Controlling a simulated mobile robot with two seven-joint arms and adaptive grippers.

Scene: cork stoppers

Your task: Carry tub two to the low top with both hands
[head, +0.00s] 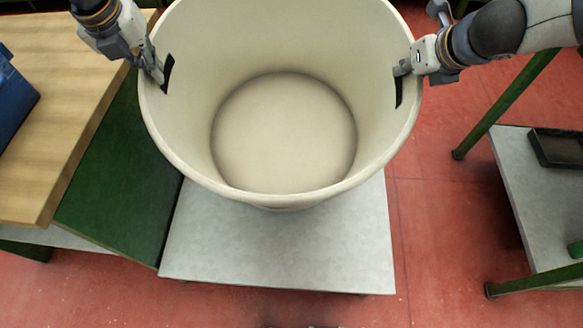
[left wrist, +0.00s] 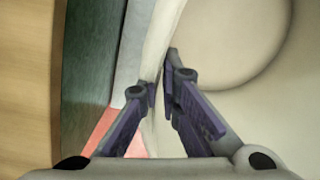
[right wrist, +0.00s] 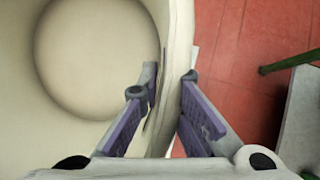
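The large cream tub (head: 283,130) fills the middle of the head view, open side up and empty. It has dark slots in its wall at left and right. My left gripper (head: 158,76) is shut on the left wall at its slot, with a finger on each side of the wall in the left wrist view (left wrist: 160,84). My right gripper (head: 402,70) is shut on the right wall in the same way, as the right wrist view (right wrist: 170,82) shows. A low grey top (head: 280,262) lies below the tub; I cannot tell whether they touch.
A wooden worktop (head: 55,110) with a blue box (head: 12,95) stands at left, beside a dark green panel (head: 120,185). At right is a grey table (head: 530,215) with green legs and a black tray (head: 558,148). Red floor (head: 440,220) lies clear between.

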